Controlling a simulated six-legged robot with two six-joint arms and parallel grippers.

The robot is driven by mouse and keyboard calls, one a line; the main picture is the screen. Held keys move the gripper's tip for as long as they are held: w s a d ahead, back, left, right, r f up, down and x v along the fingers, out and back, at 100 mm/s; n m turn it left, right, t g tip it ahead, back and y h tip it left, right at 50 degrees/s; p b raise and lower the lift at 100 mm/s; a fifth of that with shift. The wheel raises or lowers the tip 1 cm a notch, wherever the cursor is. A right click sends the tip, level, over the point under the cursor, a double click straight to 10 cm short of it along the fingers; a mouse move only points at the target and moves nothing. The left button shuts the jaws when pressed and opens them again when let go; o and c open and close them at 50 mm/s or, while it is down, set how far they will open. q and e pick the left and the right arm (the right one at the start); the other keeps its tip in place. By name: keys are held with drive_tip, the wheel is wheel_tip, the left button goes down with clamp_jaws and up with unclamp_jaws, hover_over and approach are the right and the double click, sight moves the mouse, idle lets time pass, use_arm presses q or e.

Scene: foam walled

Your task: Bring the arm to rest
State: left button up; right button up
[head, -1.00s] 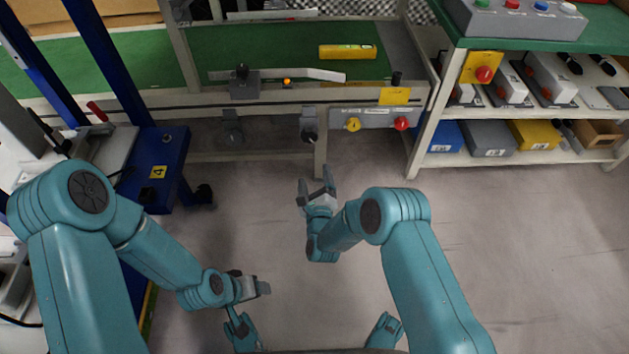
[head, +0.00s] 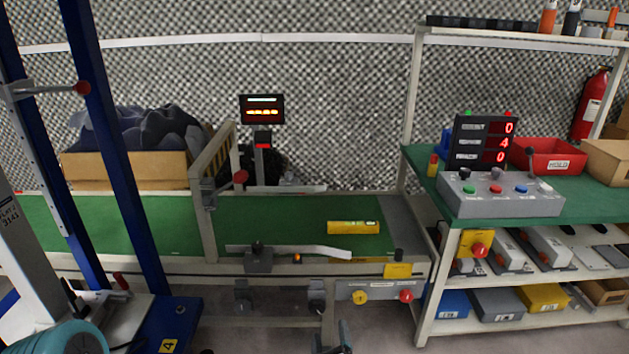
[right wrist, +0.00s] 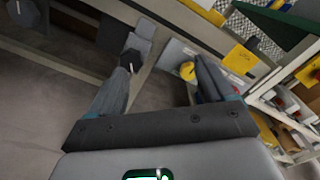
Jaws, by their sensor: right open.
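My right gripper (head: 331,341) shows at the bottom edge of the head view, in front of the conveyor frame. In the right wrist view its two fingers (right wrist: 160,85) are spread apart with nothing between them. Past the fingers are the conveyor's leg and the grey box with a yellow button (right wrist: 187,70). Of my left arm only a teal joint shows at the bottom left of the head view; the left gripper is out of view.
A green conveyor (head: 270,215) carries a yellow item (head: 353,228). A control box with yellow and red buttons (head: 380,291) hangs on its front. A shelf bench (head: 423,300) stands right, with a grey button console (head: 500,195). A blue frame (head: 170,320) stands left.

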drive_tip(key=d+r+h+p, duration=0.1)
drive_tip(key=d+r+p, duration=0.4)
drive_tip(key=r, duration=0.4)
drive_tip(key=d+r+h+p, duration=0.1)
drive_tip(key=d+r+p, duration=0.2)
drive_tip(key=r+p, duration=0.4)
drive_tip(key=s+d+r+n+g+y+p, duration=0.1)
drive_tip(key=s+d+r+n+g+p, duration=0.4)
drive_tip(key=r+p, duration=0.4)
use_arm(q)
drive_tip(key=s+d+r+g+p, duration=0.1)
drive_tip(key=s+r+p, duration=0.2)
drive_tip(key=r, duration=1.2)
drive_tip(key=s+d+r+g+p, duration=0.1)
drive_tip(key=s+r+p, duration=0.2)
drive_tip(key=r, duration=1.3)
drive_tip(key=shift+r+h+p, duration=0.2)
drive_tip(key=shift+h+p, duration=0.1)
drive_tip(key=shift+p, duration=0.35)
use_arm(e)
drive_tip(key=s+a+n+g+y, duration=0.2)
drive_tip(key=s+n+g, duration=0.4)
drive_tip(key=s+n, duration=0.4)
drive_tip(key=s+a+n+g+y, duration=0.2)
drive_tip(key=s+n+g, duration=0.4)
drive_tip(key=s, duration=1.5)
drive_tip(key=a+n, duration=0.1)
drive_tip(key=n, duration=0.4)
drive_tip(key=shift+y, duration=0.3)
